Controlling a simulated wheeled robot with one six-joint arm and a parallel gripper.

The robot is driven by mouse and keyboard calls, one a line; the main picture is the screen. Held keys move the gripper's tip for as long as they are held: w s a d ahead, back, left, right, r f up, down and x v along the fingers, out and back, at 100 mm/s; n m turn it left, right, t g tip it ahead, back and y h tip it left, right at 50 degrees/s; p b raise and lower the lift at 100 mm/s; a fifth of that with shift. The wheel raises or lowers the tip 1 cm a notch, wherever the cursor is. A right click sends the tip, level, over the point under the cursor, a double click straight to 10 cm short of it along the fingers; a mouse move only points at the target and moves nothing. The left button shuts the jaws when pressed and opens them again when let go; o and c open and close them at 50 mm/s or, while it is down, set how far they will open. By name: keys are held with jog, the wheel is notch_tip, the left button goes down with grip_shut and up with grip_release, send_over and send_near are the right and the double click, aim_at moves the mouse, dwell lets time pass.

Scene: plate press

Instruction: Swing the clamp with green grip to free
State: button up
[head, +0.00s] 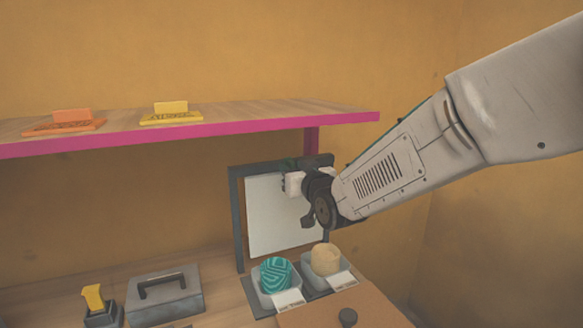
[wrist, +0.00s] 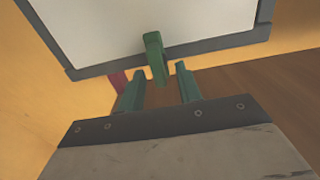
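The clamp with green grip (wrist: 153,50) shows in the wrist view at the edge of a grey frame (wrist: 205,48), overlapping a white panel (wrist: 150,18). My gripper (wrist: 159,75) is open, its two green fingers apart. The grip's lower end appears between the fingertips, with a gap on each side; I cannot tell how deep it sits between them. In the head view the frame (head: 238,225) and white panel (head: 265,220) stand upright under the shelf. My wrist covers the upper right of the frame there, so the fingers and grip are mostly hidden.
Below are grey trays with a teal patterned ball (head: 276,274) and a tan ball (head: 325,258), a handled grey box (head: 165,295) and a yellow-handled item (head: 93,298).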

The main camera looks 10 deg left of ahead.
jog(key=shift+x, duration=0.9)
grip_shut()
jog(key=shift+s+a+f+n, duration=0.1)
jog(key=shift+n, duration=1.35)
jog(key=shift+s+a+n, duration=0.1)
jog(key=shift+n, duration=1.35)
